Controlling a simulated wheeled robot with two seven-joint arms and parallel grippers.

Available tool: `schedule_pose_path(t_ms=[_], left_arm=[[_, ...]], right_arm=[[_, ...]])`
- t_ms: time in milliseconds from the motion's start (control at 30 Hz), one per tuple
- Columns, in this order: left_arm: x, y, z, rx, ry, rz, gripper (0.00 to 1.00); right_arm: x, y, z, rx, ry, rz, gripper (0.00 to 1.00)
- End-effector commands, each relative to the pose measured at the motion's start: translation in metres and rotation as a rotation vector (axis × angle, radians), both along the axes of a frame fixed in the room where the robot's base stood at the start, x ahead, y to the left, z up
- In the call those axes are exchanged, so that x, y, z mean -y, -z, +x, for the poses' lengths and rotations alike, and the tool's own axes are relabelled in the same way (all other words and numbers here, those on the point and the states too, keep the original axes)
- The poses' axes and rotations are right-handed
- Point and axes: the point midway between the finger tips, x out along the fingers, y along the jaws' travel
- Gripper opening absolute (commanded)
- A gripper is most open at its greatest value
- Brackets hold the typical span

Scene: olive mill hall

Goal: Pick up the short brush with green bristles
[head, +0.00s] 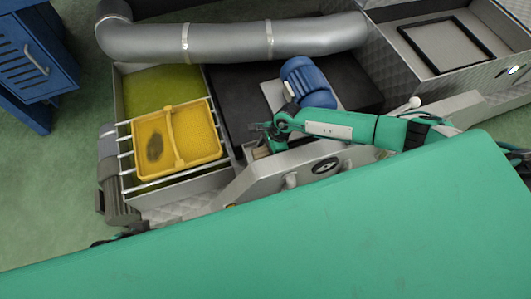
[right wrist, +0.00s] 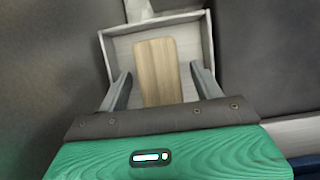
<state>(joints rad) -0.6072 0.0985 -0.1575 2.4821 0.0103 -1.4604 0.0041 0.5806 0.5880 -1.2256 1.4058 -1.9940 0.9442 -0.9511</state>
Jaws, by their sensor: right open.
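My right gripper (head: 262,135) is open, reaching in from the right over the machine. In the right wrist view, a flat light wooden block (right wrist: 157,65) lies in a shallow pale tray (right wrist: 112,52). My two fingers stand on either side of the block, with gaps, and are not closed on it. The block could be the back of a brush; no green bristles show in either view. In the head view only a small bit of wood (head: 262,152) shows beneath the gripper. My left gripper is not in view.
A yellow basket (head: 195,115) with a dark patch rests on bars over a bin of yellow-green liquid (head: 160,88). A blue motor (head: 310,82) stands close behind my right gripper. A grey duct (head: 225,42) crosses the back. A blue cabinet (head: 30,55) stands at the left.

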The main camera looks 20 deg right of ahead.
Motion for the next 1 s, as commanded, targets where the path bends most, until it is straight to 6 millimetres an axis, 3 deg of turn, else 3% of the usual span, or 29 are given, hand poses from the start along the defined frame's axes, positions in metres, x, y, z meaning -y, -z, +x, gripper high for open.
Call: schedule_pose_path(t_ms=[133, 367, 833, 1000], left_arm=[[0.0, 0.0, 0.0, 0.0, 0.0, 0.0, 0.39], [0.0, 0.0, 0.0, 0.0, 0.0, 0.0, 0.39], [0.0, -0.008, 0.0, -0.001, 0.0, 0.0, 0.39], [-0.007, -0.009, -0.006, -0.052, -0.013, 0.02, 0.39]], right_arm=[[0.0, 0.0, 0.0, 0.0, 0.0, 0.0, 0.62], [0.0, 0.0, 0.0, 0.0, 0.0, 0.0, 0.17], [0.0, -0.009, 0.0, 0.0, 0.0, 0.0, 0.16], [0.0, -0.041, 0.001, 0.004, -0.002, 0.001, 0.16]])
